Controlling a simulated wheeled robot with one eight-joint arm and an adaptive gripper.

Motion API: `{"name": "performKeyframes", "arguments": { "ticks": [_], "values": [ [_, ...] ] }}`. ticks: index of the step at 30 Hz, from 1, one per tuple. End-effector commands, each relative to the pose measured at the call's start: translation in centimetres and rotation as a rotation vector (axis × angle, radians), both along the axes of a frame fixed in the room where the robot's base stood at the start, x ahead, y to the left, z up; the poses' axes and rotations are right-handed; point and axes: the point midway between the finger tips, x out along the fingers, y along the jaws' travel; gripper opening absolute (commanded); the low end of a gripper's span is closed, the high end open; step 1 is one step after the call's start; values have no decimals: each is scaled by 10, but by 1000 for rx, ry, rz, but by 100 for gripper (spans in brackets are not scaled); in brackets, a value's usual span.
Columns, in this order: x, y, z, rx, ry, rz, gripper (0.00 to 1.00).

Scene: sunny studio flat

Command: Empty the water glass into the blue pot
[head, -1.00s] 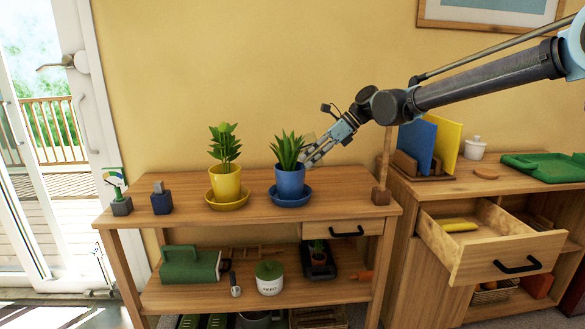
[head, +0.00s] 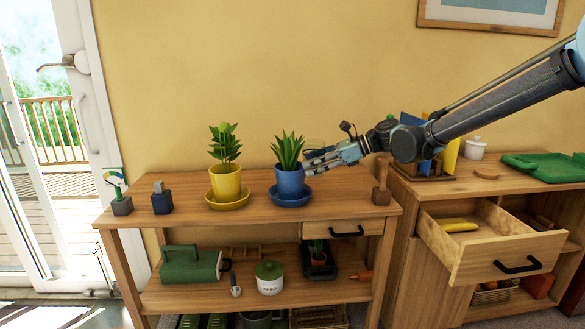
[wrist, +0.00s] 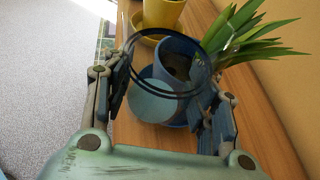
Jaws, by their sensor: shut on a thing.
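The blue pot (head: 291,184) holds a spiky green plant and stands on a blue saucer (head: 301,201) on the wooden table. My gripper (head: 309,165) is just right of the pot, about level with its rim. In the wrist view my gripper (wrist: 165,92) is shut on the clear water glass (wrist: 153,100), seen as dark rim rings and a pale bluish disc. The blue pot (wrist: 178,46) shows behind and through the glass. In the head view the glass is only a faint outline by the fingertips. I cannot tell its exact tilt or how much water it holds.
A yellow pot (head: 226,184) with a plant stands on a yellow saucer left of the blue pot. A wooden post (head: 381,191) stands at the table's right end. An open drawer (head: 492,241) juts from the cabinet at right. The table front is clear.

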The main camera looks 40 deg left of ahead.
Motion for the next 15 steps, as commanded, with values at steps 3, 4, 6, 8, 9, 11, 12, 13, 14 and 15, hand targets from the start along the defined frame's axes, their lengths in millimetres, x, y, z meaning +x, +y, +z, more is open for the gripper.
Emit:
{"name": "performKeyframes", "arguments": {
  "ticks": [3,4,6,8,9,11,12,13,14,15],
  "values": [
    [0,-4,3,-1,1,0,20],
    [0,-6,5,-1,1,0,20],
    [1,-10,8,-1,1,0,20],
    [1,-13,11,-1,1,0,20],
    [1,-16,13,-1,1,0,20],
    [1,-20,17,-1,0,0,20],
    [1,-22,19,-1,0,0,20],
    [2,-24,20,-1,0,0,20],
    [2,-26,22,-1,0,0,20],
    [2,-28,24,-2,1,-1,20]
  ]
}}
